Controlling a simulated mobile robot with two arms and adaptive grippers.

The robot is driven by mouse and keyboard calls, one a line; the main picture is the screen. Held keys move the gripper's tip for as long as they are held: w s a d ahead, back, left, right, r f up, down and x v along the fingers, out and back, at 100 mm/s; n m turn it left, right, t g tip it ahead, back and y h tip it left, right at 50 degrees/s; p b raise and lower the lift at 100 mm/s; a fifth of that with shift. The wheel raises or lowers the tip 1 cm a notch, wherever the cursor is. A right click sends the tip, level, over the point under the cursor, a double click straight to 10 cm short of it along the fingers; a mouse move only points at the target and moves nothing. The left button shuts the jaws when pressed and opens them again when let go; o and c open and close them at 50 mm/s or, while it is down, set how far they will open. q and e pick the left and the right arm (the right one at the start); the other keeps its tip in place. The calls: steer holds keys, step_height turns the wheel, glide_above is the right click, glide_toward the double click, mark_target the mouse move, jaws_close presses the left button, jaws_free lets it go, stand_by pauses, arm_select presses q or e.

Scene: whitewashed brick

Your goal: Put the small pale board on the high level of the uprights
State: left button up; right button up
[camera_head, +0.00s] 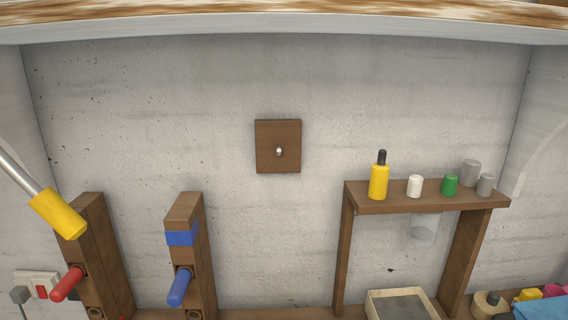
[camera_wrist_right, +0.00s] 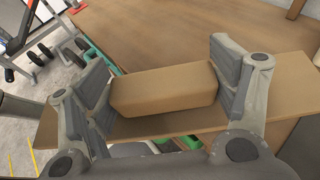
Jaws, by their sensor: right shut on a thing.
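My right gripper (camera_wrist_right: 165,92) shows in the right wrist view. It is shut on a pale tan wooden block (camera_wrist_right: 165,88), with one finger at each end. A long thin tan board (camera_wrist_right: 284,76) runs crosswise directly under the block; I cannot tell if the two are joined. Two brown wooden uprights stand at the lower left of the head view. The left upright (camera_head: 103,245) has a red peg (camera_head: 67,284). The right upright (camera_head: 202,255) has a blue peg (camera_head: 180,287) and a blue band (camera_head: 182,238) above it. Neither gripper shows in the head view.
A wooden shelf (camera_head: 425,206) at the right holds a yellow bottle (camera_head: 379,182) and several small containers. A tray (camera_head: 401,291) stands below it. A yellow-ended metal rod (camera_head: 58,213) slants in front of the left upright. A switch plate (camera_head: 278,146) is on the wall.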

steer(key=w+d+r, duration=0.1)
steer(key=w+r, duration=0.1)
steer(key=w+d+r, duration=0.1)
steer(key=w+r, duration=0.1)
steer(key=w, duration=0.1)
steer(key=w+d+r, duration=0.1)
steer(key=w, duration=0.2)
steer(key=shift+w+d+r, duration=0.25)
steer(key=shift+d+r, duration=0.05)
steer(key=shift+r, duration=0.1)
steer(key=shift+w+d+r, duration=0.2)
steer(key=shift+w+r, duration=0.15)
steer(key=shift+s+f, duration=0.1)
steer(key=shift+f, duration=0.05)
